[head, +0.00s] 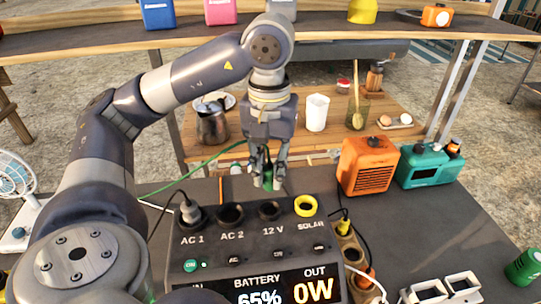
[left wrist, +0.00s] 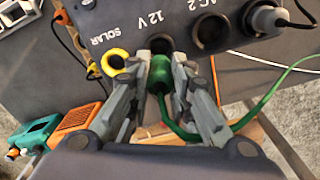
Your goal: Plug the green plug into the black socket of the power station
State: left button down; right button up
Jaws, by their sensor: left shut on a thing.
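My left gripper (head: 267,184) is shut on the green plug (head: 268,178), just behind the far edge of the power station (head: 335,236). In the left wrist view the green plug (left wrist: 159,73) sits between both fingers, its front end close to the black 12 V socket (left wrist: 160,46). I cannot tell whether they touch. In the head view the 12 V socket (head: 270,210) shows open, nearer than the plug. The black AC 2 socket (head: 231,213) is also empty. A green cable (left wrist: 240,124) trails from the plug. My right gripper is not in view.
A dark plug (head: 190,210) fills AC 1. The SOLAR socket (head: 305,206) has a yellow ring. An orange heater (head: 367,165) and a teal radio (head: 430,166) stand right. Behind is a wooden table (head: 285,100) with a kettle (head: 212,122) and a white cup (head: 317,112).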

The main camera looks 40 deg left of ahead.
aim_at(270, 189)
pick_arm(q)
jog(key=shift+f+b, duration=1.85)
jog(key=shift+f, duration=0.3)
jog(key=shift+f, duration=0.1)
jog(key=shift+f+b, duration=0.35)
jog(key=shift+f, duration=0.05)
jog(key=shift+f+b, duration=0.95)
jog(key=shift+f, duration=0.2)
